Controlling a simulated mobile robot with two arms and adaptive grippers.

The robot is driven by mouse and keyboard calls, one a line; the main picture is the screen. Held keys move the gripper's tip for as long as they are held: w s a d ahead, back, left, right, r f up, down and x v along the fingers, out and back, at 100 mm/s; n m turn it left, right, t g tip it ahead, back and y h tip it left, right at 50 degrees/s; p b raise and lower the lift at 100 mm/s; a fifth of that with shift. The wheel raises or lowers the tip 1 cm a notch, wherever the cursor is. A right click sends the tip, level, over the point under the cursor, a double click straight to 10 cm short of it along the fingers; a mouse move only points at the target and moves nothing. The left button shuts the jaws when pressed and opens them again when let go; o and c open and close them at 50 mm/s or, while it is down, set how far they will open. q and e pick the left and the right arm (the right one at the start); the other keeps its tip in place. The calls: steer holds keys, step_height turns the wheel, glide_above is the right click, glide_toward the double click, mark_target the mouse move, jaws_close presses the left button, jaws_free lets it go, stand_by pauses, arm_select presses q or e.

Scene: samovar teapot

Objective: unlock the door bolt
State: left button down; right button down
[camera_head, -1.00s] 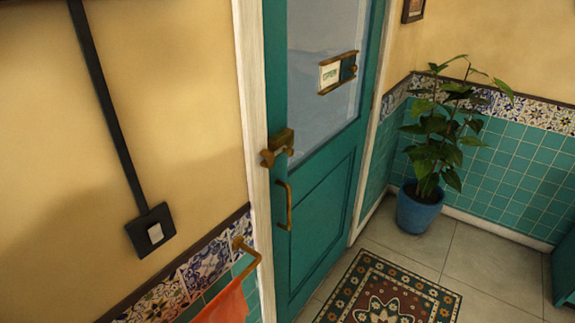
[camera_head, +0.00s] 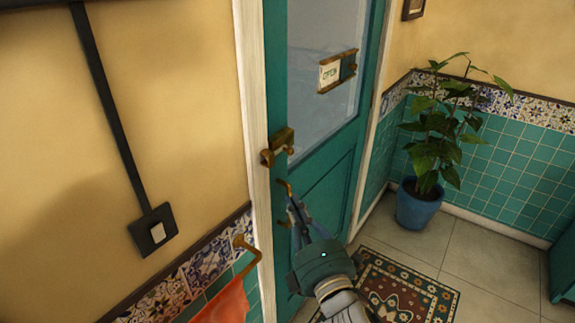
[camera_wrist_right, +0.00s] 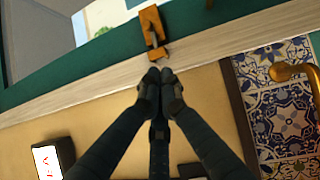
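The brass door bolt (camera_head: 283,140) sits on the edge of the teal door (camera_head: 325,195), above the pull handle (camera_head: 284,188), and reaches to the white frame. In the right wrist view the bolt (camera_wrist_right: 152,26) is just beyond my fingertips, with its lower part over the pale frame. My right gripper (camera_head: 294,205) is in front of the door, below the bolt and overlapping the handle in the picture. Its fingertips meet in the wrist view (camera_wrist_right: 159,77), with nothing seen between them. My left gripper is not in view.
A brass rail (camera_head: 248,252) with an orange towel (camera_head: 222,303) projects from the wall left of the frame. A black switch box (camera_head: 152,231) is on the wall. A potted plant (camera_head: 418,208) stands right of the door, and a patterned rug (camera_head: 415,290) lies on the floor.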

steer(key=p+x, duration=0.3)
steer(key=x, duration=0.6)
steer(key=shift+w+a+r, duration=0.1)
steer(key=shift+w, duration=0.1)
steer(key=w, duration=0.1)
steer(key=w+d+p, duration=0.1)
steer(key=w, duration=0.2)
steer(key=shift+w+d+r+p, duration=0.1)
steer(key=shift+d+r+p, duration=0.05)
steer(key=shift+d+p, duration=0.2)
